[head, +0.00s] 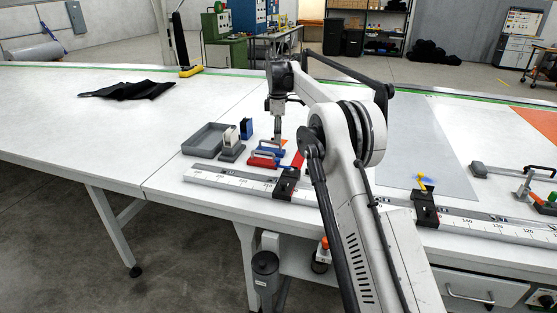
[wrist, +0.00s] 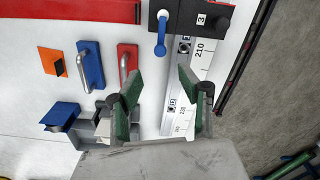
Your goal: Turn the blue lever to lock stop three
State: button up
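Stop three is a black block marked "3" (wrist: 215,20) on the scale rail in the wrist view, beside the 210 mark. Its blue lever (wrist: 161,36) points down the picture, toward my gripper. In the head view, my gripper (head: 277,138) points down behind the rail.
A red bar (wrist: 70,11) lies left of the stop. Red (wrist: 127,65) and blue (wrist: 90,65) blocks with metal handles lie beside my gripper. A grey tray (head: 187,149) stands left. Another black stop (head: 426,212) with a yellow lever sits farther right on the rail.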

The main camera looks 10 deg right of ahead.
aim_at(278, 159)
notch_tip(278, 159, down, 11)
jog(key=shift+f+p, duration=0.1)
jog(key=shift+p, duration=0.35)
jog(key=shift+c, duration=0.5)
grip_shut()
